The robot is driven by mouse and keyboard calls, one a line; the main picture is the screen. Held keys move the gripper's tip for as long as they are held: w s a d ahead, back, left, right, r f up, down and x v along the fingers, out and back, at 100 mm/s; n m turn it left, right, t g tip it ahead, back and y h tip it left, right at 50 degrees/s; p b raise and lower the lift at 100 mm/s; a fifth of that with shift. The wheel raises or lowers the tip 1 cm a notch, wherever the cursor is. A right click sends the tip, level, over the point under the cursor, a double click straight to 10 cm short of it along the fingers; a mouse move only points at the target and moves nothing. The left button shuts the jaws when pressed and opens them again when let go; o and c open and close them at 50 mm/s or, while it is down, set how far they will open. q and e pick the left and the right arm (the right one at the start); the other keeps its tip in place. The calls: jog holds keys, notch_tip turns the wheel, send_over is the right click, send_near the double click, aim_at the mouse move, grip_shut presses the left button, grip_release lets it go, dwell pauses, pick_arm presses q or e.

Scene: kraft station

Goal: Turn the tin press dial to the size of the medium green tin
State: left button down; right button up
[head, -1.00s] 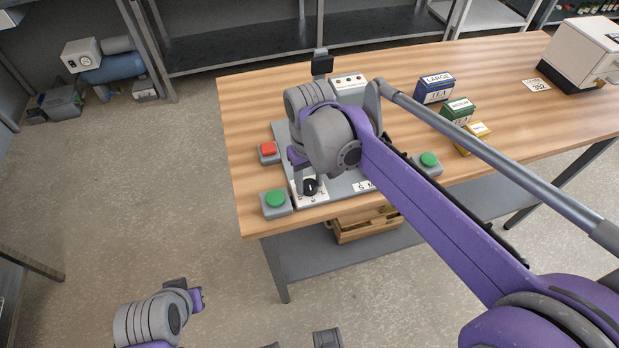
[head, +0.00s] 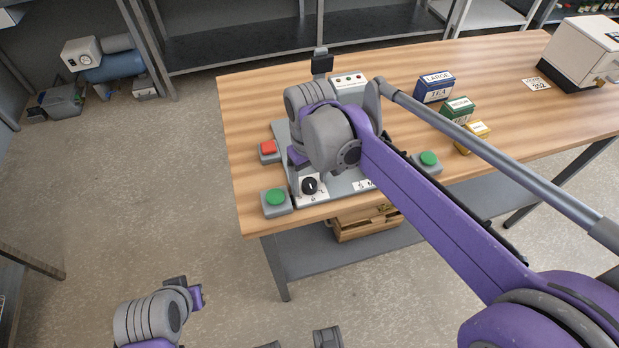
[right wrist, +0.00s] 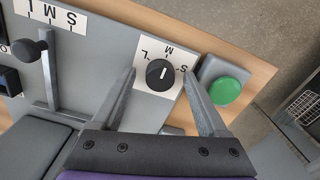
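The tin press dial (right wrist: 160,73) is a round black knob with a white line, on a white plate marked S, M and L. Its line points roughly towards the M. In the head view the dial (head: 310,186) is at the press's front left corner. My right gripper (right wrist: 158,76) is open, with one finger on each side of the dial and a visible gap to it. The medium green tin (head: 458,110) stands between the blue large tin (head: 435,88) and the yellow tin (head: 472,139). My left gripper (head: 195,298) is low at left; its fingers cannot be made out.
Green buttons (head: 276,198) (head: 428,160) flank the press, and a red button (head: 268,150) is at its left. In the wrist view a black-knobbed lever (right wrist: 30,50) stands beside a second S-M-L scale. A white machine (head: 585,52) is at the back right.

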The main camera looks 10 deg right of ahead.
aim_at(309, 183)
notch_tip(309, 183, up, 11)
jog(key=p, duration=0.1)
dwell(0.6)
jog(key=shift+f, duration=0.15)
